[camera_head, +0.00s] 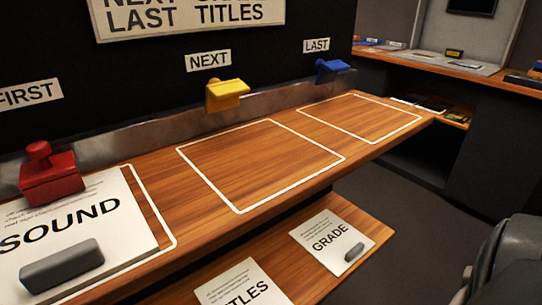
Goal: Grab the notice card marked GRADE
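The notice card marked GRADE (326,238) lies flat on the lower wooden shelf (374,226), right of the middle of the view. It is white with black lettering, and a small dark grey block (354,252) sits on its lower right part. A dark grey rounded part of my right arm shows at the right edge, to the right of the card and apart from it. No fingertips of either gripper show.
A TITLES card (238,284) lies left of GRADE on the shelf. The upper counter (260,165) holds the SOUND card (85,222) with a grey block (62,266). Red (50,178), yellow (227,95) and blue (331,69) clips line its back. Two outlined squares are empty.

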